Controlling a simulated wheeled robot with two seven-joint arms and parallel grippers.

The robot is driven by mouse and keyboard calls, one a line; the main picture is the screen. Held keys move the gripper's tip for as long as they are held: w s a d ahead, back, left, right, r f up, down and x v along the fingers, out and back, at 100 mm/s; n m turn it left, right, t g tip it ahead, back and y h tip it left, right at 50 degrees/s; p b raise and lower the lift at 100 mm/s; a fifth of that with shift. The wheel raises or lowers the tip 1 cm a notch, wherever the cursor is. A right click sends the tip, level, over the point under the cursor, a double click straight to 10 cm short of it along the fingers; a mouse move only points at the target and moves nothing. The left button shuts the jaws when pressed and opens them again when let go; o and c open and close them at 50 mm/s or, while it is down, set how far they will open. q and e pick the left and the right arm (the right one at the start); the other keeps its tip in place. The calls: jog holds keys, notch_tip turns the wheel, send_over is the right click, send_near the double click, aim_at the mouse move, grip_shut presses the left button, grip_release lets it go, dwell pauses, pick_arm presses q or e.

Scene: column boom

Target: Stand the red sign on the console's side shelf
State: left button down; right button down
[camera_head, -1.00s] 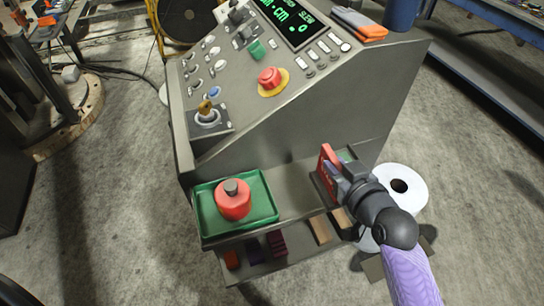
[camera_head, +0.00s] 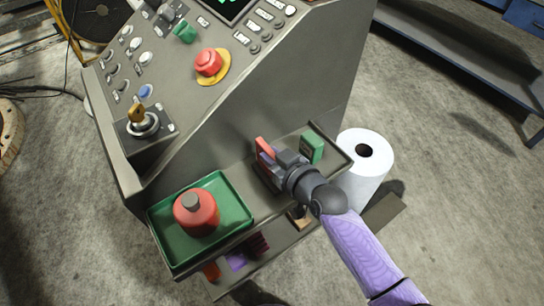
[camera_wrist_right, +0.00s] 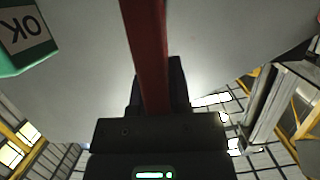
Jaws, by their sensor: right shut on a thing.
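My right gripper (camera_head: 276,163) is shut on the red sign (camera_head: 264,147) and holds it upright at the console's side shelf (camera_head: 262,203). The sign is between the green tray and a small green OK sign (camera_head: 312,147). I cannot tell whether its lower edge touches the shelf, as the gripper hides it. In the right wrist view the red sign (camera_wrist_right: 146,45) shows edge-on between the fingers, and the green OK sign (camera_wrist_right: 20,45) is at the upper left, apart from it. My left gripper is not in view.
A green tray (camera_head: 163,226) with a red bottle (camera_head: 196,212) takes the shelf's left part. The console (camera_head: 225,125) rises behind. A lower shelf holds small blocks. A white roll (camera_head: 370,170) stands on the floor at the right.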

jog(key=c, duration=0.6)
grip_release()
jog(key=shift+s+d+r, duration=0.15)
jog(key=shift+r, duration=0.05)
jog(key=p+v, duration=0.4)
jog(key=v, duration=0.7)
jog(key=s+d+f+m+g+h, duration=0.25)
jog(key=s+d+f, duration=0.3)
jog(key=f, duration=0.65)
jog(key=s+d+f+m+g+h, duration=0.1)
jog(key=s+d+f+g+h, duration=0.35)
jog(key=f, duration=0.65)
jog(key=s+f+g, duration=0.1)
jog(key=s+f, duration=0.1)
jog(key=s, duration=0.5)
jog(key=s+d+f+g+h, duration=0.1)
jog(key=s+f, duration=0.2)
jog(key=s, duration=0.4)
jog(key=s+f+m+g, duration=0.1)
jog(key=s+f+g, duration=0.1)
jog(key=s, duration=0.5)
jog(key=shift+s+d+f+h, duration=0.3)
jog(key=shift+d+f+h, duration=0.1)
jog(key=shift+f, duration=0.2)
